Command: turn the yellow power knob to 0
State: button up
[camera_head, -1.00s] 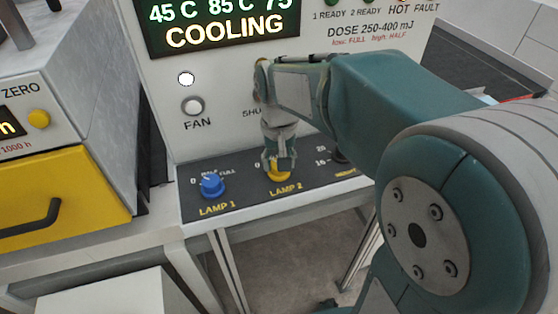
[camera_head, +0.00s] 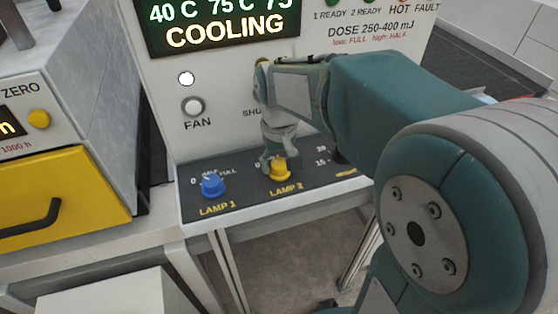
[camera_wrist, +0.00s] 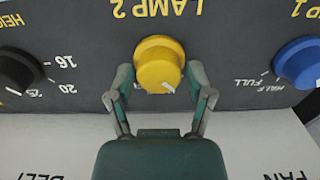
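The yellow knob (camera_head: 281,170) marked LAMP 2 is on the dark sloped panel (camera_head: 240,192). A 0 is printed to its upper left in the head view. In the wrist view, where lettering is upside down, the knob (camera_wrist: 157,60) has a white mark at its lower edge, slightly right of centre. My gripper (camera_head: 272,160) is just above and behind the knob in the head view. In the wrist view my gripper (camera_wrist: 161,76) is open, with one finger on each side of the knob and gaps visible. Whether the fingers reach down to knob depth is unclear.
A blue knob (camera_head: 212,184) marked LAMP 1 stands left of the yellow one. A black knob (camera_wrist: 18,70) is on the other side. The white upright panel behind has a FAN button (camera_head: 192,106) and a green-lit display (camera_head: 222,24) reading COOLING.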

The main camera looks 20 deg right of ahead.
aim_at(278, 163)
jog(key=shift+r, duration=0.15)
notch_tip(278, 163, up, 12)
dwell(0.7)
jog(key=shift+a, duration=0.1)
jog(key=s+f+t, duration=0.2)
jog(key=s+f, duration=0.2)
jog(key=s, duration=0.3)
jog(key=s+f+t, duration=0.3)
jog(key=s, duration=0.4)
jog(key=shift+f+t, duration=0.3)
jog(key=shift+f, duration=0.1)
